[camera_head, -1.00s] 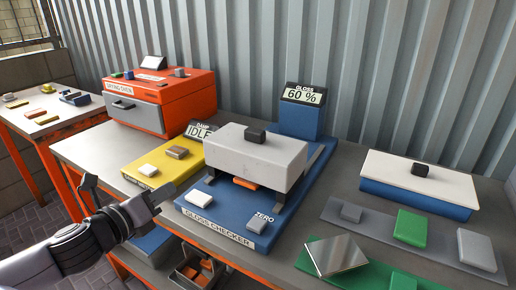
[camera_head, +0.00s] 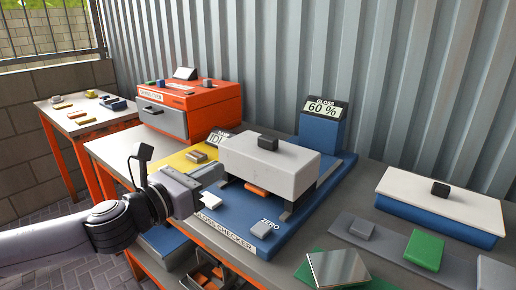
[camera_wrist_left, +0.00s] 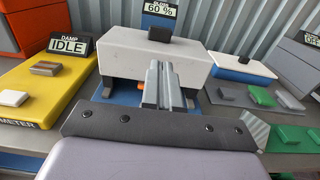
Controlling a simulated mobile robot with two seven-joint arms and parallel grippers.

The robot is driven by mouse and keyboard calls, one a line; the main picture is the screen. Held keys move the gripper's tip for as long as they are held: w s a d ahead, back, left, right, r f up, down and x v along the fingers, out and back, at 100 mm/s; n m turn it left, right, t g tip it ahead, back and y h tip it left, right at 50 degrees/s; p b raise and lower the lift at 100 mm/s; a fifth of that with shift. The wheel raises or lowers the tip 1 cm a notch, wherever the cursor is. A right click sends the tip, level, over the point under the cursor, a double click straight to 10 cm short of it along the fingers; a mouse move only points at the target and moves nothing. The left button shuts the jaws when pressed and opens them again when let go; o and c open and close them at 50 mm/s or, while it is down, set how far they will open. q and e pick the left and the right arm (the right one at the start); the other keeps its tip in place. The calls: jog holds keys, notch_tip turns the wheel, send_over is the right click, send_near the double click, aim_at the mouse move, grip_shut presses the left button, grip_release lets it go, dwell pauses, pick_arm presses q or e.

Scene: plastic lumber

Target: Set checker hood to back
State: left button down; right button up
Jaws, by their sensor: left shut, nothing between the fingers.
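The checker hood is a white block (camera_head: 272,163) with a black knob (camera_head: 268,142) on top, raised on dark supports over the blue gloss checker base (camera_head: 279,237). An orange piece (camera_head: 256,190) lies under it. My left gripper (camera_head: 214,184) is in front of the hood's left side, over the base's front left part. In the left wrist view its fingers (camera_wrist_left: 164,85) are shut with nothing between them and point at the front of the white hood (camera_wrist_left: 120,65); whether they touch it I cannot tell. The knob (camera_wrist_left: 160,34) shows beyond the fingertips. My right gripper is not in view.
The gloss display (camera_head: 324,108) reads 60 % behind the hood. A yellow damp meter (camera_head: 180,160) and a red oven (camera_head: 205,104) stand to the left. A white-topped blue box (camera_head: 430,202), a green block (camera_head: 424,250) and a shiny plate (camera_head: 338,267) lie to the right.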

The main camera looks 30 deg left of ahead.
pick_arm(q)
jog(key=b, duration=0.3)
send_near(264, 142)
jog(key=w+p, duration=0.1)
jog(key=w, duration=0.2)
jog(key=w+p, duration=0.1)
jog(key=w, duration=0.2)
jog(key=shift+d+p, duration=0.25)
jog(key=shift+p, duration=0.15)
jog(key=shift+w+d, duration=0.1)
jog(key=shift+w, duration=0.3)
dwell(0.6)
jog(key=shift+w, duration=0.1)
